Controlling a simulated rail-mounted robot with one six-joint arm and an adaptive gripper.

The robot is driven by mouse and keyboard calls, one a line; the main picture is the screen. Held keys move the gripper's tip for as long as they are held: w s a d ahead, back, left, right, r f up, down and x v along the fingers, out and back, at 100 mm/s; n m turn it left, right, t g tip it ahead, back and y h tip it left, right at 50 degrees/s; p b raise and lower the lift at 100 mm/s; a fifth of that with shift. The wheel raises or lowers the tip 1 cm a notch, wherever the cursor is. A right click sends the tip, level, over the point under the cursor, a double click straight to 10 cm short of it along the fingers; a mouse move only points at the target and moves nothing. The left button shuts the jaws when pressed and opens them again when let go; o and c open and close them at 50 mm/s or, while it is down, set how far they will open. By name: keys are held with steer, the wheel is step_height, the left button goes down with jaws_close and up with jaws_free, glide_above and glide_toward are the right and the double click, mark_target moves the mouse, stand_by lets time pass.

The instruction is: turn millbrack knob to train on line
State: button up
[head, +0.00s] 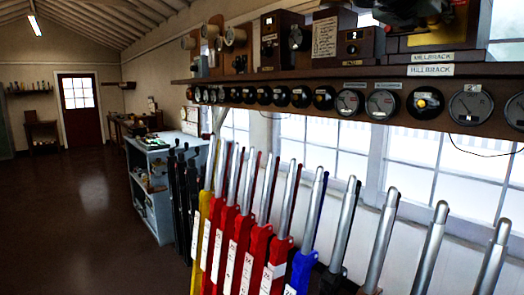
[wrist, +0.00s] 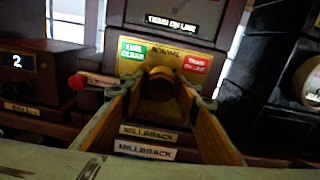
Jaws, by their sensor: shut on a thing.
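The Millbrack instrument is a brown wooden case with a brass plate (wrist: 128,67), seen close in the wrist view. The plate carries a green "line clear" label (wrist: 132,51), "normal" at the top middle and a red "train on line" label (wrist: 197,64). A window (wrist: 172,20) above reads "train on line". The round knob (wrist: 160,80) sits between the fingers of my gripper (wrist: 160,90), which is shut on it. The fingers hide the knob's sides, and I cannot tell which way it points. In the head view, the Millbrack case (head: 432,40) is at the upper right, partly covered.
Millbrack nameplates (wrist: 147,153) sit below the knob. A red-tipped rod (wrist: 78,82) is left of the plate. Another instrument (wrist: 35,70) showing "2" stands further left. In the head view, round dials (head: 383,103) line the shelf (head: 330,80) above several levers (head: 270,240).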

steer(key=shift+m, duration=0.6)
steer(key=o, duration=1.8)
steer(key=shift+c, duration=0.2)
steer(key=v, duration=0.6)
steer(key=shift+a, duration=0.15)
steer(key=v, duration=1.2)
stand_by(0.6)
